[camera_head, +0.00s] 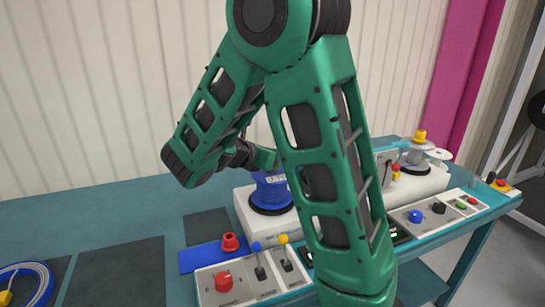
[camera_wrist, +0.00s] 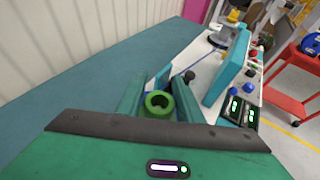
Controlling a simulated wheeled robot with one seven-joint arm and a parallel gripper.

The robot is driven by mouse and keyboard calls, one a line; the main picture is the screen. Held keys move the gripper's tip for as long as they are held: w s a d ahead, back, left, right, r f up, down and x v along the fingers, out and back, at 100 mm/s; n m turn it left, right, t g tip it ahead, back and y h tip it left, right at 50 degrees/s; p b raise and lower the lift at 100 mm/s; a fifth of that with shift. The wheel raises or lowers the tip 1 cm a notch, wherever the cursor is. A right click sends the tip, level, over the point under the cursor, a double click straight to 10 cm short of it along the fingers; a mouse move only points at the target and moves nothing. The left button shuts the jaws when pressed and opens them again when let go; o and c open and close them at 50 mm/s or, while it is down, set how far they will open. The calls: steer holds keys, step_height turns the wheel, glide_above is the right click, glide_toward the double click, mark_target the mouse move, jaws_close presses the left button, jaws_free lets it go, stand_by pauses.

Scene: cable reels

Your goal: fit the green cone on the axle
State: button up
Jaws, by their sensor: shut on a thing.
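The green cone (camera_wrist: 159,103) shows in the wrist view as a green ring with a dark hole, between the two fingers of my gripper (camera_wrist: 160,93), which is shut on it. In the head view, my gripper (camera_head: 266,159) is above the blue reel (camera_head: 272,190) at the left of the white machine (camera_head: 243,207); the cone cannot be made out there. A little blue of the reel shows beyond the fingers in the wrist view. I cannot make out the axle at this reel, nor whether the cone touches it.
A red cone (camera_head: 230,242) stands on a blue mat (camera_head: 200,259). A lever panel (camera_head: 240,280) is at the front. A yellow cone (camera_head: 420,136) tops the machine's right end. A blue cable coil (camera_head: 28,282) lies at left. A teal upright panel (camera_wrist: 226,68) stands right of my gripper.

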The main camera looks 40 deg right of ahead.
steer(key=shift+f, duration=0.35)
steer(key=o, duration=1.5)
steer(key=shift+c, duration=0.2)
steer(key=shift+s, duration=0.1)
steer(key=shift+r, duration=0.15)
step_height(320, 180, up, 8)
stand_by(0.7)
